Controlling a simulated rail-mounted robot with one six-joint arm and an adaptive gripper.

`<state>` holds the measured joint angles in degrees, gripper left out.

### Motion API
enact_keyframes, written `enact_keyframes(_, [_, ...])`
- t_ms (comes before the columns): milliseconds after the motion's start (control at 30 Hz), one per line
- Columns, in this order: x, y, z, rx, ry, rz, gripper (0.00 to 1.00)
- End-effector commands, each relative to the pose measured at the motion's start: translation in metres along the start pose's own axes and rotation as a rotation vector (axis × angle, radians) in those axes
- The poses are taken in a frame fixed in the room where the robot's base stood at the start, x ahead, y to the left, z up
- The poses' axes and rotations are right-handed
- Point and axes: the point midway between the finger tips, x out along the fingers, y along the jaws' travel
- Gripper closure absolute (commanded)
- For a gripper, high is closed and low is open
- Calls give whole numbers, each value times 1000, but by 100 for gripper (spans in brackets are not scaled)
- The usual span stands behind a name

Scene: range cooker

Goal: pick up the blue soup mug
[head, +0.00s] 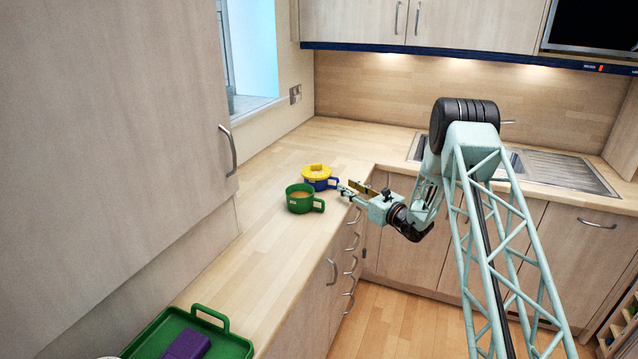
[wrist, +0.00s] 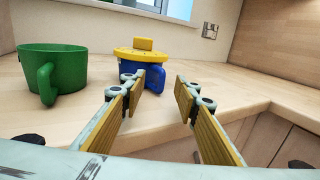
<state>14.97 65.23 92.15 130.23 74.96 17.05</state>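The blue soup mug (head: 318,185) stands upright on the wooden counter with a yellow lid (head: 317,171) on top. In the wrist view the blue mug (wrist: 125,71) is partly hidden behind my left finger, and its handle (wrist: 156,78) points toward my gripper. My gripper (head: 346,189) is at the counter's edge, just right of the mug. In the wrist view my gripper (wrist: 159,85) is open, with nothing between its fingers. The mug's handle lies just beyond the gap between the fingertips, and I cannot tell whether anything touches.
A green mug (head: 299,201) stands close beside the blue mug, nearer the head camera; it also shows in the wrist view (wrist: 62,72). A green tray (head: 236,346) holding a purple item (head: 187,345) sits at the near counter end. The counter between is clear. A sink (head: 515,160) is at right.

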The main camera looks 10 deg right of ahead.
Motion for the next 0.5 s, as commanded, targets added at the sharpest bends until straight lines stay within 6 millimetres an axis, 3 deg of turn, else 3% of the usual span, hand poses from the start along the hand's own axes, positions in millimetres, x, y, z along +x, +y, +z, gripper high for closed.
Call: enact_keyframes(500, [6, 0, -1, 0, 0, 1, 71])
